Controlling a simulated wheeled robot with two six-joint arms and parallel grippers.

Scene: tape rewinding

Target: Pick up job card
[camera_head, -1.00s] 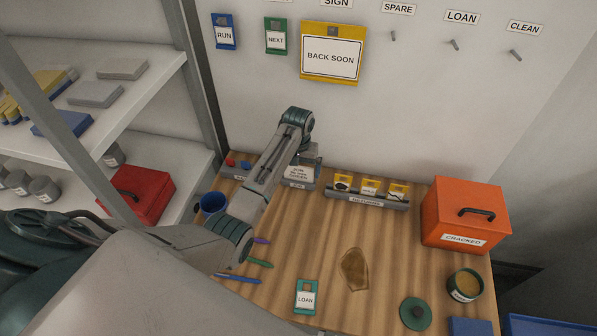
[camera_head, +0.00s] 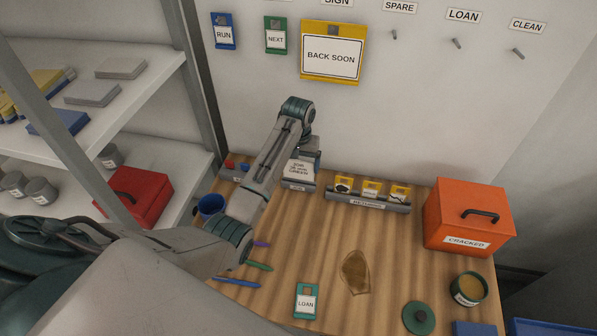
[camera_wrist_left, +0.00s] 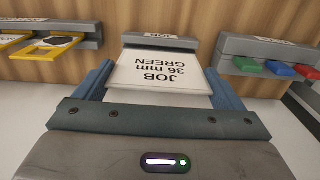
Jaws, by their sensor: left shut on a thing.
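The job card is a white plate with black print, "JOB 36 mm GREEN"; it shows in the head view (camera_head: 299,171) and upside down in the left wrist view (camera_wrist_left: 160,76). My left gripper (camera_head: 313,157) is shut on the card at the back of the bench. In the left wrist view its two blue fingers (camera_wrist_left: 160,84) stand on either side of the card. A grey card holder (camera_wrist_left: 160,41) is just beyond the card, labelled on its edge. Whether the card's lower edge is clear of the holder cannot be told. My right gripper is out of view.
A grey rack (camera_head: 367,202) with several yellow tags stands to the right. An orange box (camera_head: 465,222) marked "CRACKED" is farther right. A green LOAN tag (camera_head: 307,300) lies at the front. The middle bench is mostly clear.

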